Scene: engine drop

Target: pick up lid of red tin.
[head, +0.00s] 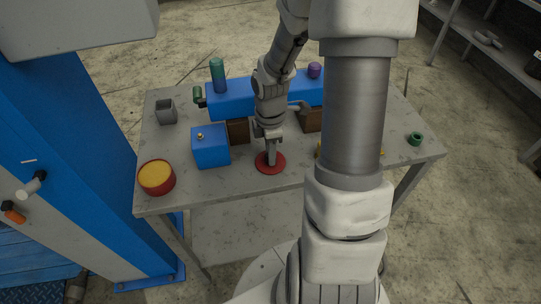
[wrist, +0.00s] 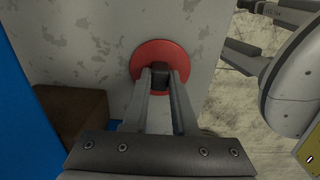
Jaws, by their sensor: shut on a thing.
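The red lid (head: 264,163) is a flat disc at the front middle of the table, right of the blue box. It also shows in the wrist view (wrist: 160,50), with a dark square knob (wrist: 159,73) at its centre. My gripper (head: 271,160) points down over the lid, and its fingers (wrist: 160,76) are shut on the knob. I cannot tell whether the lid touches the table or is slightly above it. The red tin (head: 157,178) stands open at the table's front left corner, with yellow inside.
A blue box (head: 210,148) stands just left of my gripper. A long blue block (head: 231,102) on brown supports lies behind it, with a green cylinder (head: 218,75) on it. A grey holder (head: 166,111) is at the left, a green ring (head: 415,139) at the right.

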